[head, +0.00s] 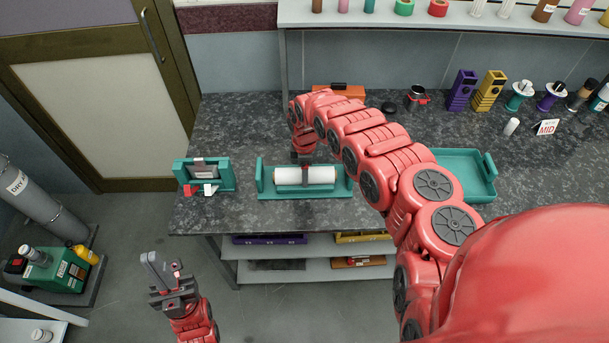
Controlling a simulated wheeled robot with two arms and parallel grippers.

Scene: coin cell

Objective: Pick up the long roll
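The long roll (323,175) is a white cylinder lying lengthwise left to right in a teal cradle (304,193) on the dark counter. My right arm reaches in from the right, and its gripper (303,158) points down at the middle of the roll from its far side. The fingers are small and partly lost against the roll, so I cannot tell whether they touch or grip it. My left gripper (164,268) is low at the left, in front of the counter over the floor. Its grey fingers look apart, with nothing between them.
A teal stand (181,172) with a grey and red part is left of the cradle. A teal tray (463,164) lies to the right, behind my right arm. A shelf (330,18) overhangs the back.

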